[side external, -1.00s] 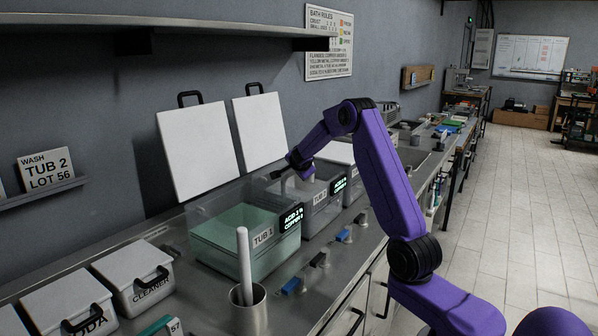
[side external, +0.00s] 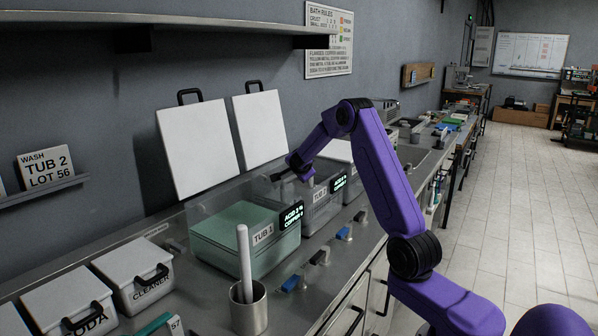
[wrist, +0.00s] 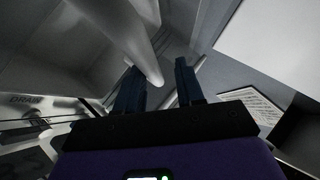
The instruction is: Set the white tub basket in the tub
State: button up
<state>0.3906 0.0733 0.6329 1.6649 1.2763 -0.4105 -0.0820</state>
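My gripper (side external: 297,170) is low over the tub 2 (side external: 322,205), the grey bin labelled TUB 2. In the wrist view its two dark fingers (wrist: 158,85) are apart. A pale grey rod (wrist: 135,40) comes down from the upper left and its end shows between them, with no clear contact on both sides. The rod may be a handle of the white tub basket; I cannot make out the basket for certain in the side view. The tub 1 (side external: 262,258) stands to the left with a pale green surface inside.
Two white lids (side external: 198,150) lean on the wall behind the tubs. A metal cup (side external: 249,312) with a white rod stands in front of tub 1. Lidded white bins (side external: 133,275) are at left. Small blue and dark handles (side external: 292,284) line the front counter edge.

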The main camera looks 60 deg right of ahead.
jog(key=shift+o, duration=0.3)
jog(key=shift+r, duration=0.55)
jog(key=v, duration=1.2)
jog(key=shift+a, duration=0.1)
